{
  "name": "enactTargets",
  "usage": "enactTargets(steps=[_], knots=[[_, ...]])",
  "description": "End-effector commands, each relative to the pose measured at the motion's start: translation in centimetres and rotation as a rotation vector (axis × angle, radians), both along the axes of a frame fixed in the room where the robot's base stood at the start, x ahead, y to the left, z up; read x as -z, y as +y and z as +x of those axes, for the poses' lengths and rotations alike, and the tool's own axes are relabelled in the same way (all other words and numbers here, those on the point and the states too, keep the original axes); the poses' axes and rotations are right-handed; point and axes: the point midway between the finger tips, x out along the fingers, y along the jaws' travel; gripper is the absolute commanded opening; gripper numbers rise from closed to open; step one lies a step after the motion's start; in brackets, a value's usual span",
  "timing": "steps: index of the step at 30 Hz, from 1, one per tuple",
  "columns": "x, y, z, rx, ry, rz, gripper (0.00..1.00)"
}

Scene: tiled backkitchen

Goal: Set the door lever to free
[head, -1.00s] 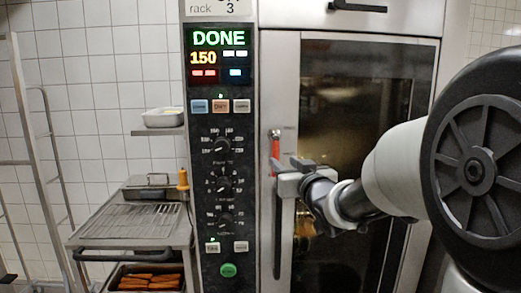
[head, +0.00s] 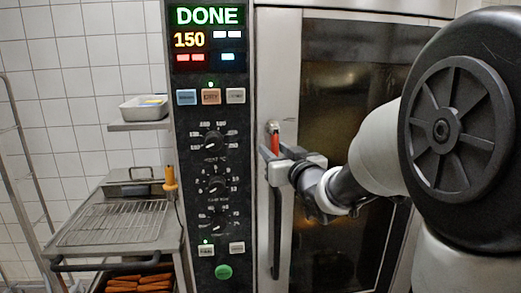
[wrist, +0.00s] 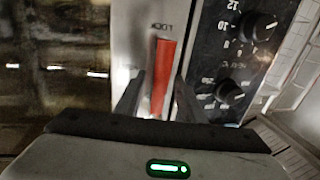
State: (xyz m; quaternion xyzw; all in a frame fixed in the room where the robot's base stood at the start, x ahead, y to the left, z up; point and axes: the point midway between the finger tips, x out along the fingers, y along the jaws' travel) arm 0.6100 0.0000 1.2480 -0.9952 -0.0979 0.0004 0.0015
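The door lever (head: 275,141) is a red bar on the pale left frame of the oven door, hanging roughly upright from its pivot. My gripper (head: 268,157) is at its lower part in the head view and hides its end. In the wrist view, the red lever (wrist: 163,68) stands between the two dark fingers of my gripper (wrist: 158,98). Gaps show on both sides, so the fingers look open around it and not closed on it. A lock label, upside down, shows beside the lever. Any free label is not readable.
A long dark door handle (head: 276,235) runs down below my gripper. The control panel (head: 190,140), with knobs and a DONE display, is at left. A cart with a wire rack (head: 115,220) and a shelf with a container (head: 144,108) stand further left.

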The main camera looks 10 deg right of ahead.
Motion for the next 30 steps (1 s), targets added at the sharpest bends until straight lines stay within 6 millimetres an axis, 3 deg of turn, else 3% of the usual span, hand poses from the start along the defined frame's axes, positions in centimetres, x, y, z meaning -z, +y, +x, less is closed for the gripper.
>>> enactTargets(steps=[3,9,22,30], knots=[[0.0,0.0,0.0,0.000,0.000,0.000,0.34],[0.0,0.0,0.0,0.000,0.000,0.000,0.00],[0.0,-0.2,0.0,0.000,-0.002,-0.035,0.00],[-0.1,-1.0,0.0,0.001,-0.004,-0.194,0.00]])
